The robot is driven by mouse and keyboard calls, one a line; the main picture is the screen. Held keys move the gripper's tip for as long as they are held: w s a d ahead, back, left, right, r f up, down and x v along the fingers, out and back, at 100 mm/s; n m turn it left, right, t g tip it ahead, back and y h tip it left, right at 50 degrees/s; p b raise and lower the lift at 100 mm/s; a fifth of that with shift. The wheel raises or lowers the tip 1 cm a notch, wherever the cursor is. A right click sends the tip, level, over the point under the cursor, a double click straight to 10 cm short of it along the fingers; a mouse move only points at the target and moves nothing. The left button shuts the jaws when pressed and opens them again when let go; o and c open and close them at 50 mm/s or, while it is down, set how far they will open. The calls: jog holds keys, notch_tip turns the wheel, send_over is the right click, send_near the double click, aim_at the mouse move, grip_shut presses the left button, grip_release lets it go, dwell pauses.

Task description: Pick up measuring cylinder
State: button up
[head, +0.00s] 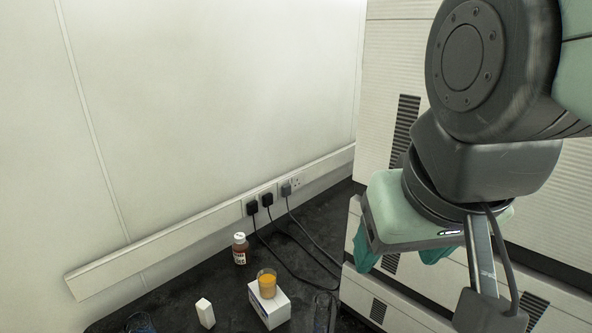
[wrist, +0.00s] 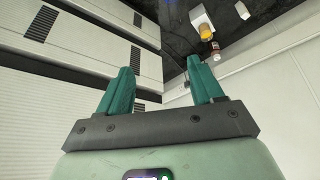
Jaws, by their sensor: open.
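A clear, upright glass vessel (head: 322,312), which looks like the measuring cylinder, stands on the dark bench right of the white box in the head view. Its lower part is cut off by the picture edge. I cannot make it out surely in the wrist view. My gripper (head: 402,258) hangs above and to the right of it, well apart, in front of the white cabinets. In the wrist view, my gripper (wrist: 159,66) has its two green fingers spread, with nothing between them.
A beaker of orange liquid (head: 267,287) stands on a white box (head: 270,307). A brown bottle (head: 240,249), a white block (head: 205,313) and bluish glassware (head: 139,323) stand nearby. Plugs with black cables (head: 267,200) line the wall. White cabinets (head: 385,303) border the bench at right.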

jog(key=w+f+n+g+h, duration=0.3)
jog(key=f+n+g+h, duration=0.25)
jog(key=f, duration=0.45)
jog(key=n+t+h, duration=0.5)
jog(key=n+t, duration=1)
jog(key=n, duration=0.8)
send_near(319, 312)
jog(key=w, duration=0.1)
jog(key=x, duration=0.5)
jog(key=shift+w+d+f, duration=0.1)
jog(key=shift+w, duration=0.1)
jog(key=shift+d+x, duration=0.25)
jog(key=shift+x, duration=2.5)
jog(key=shift+s, duration=0.2)
jog(key=shift+c, duration=0.4)
grip_shut()
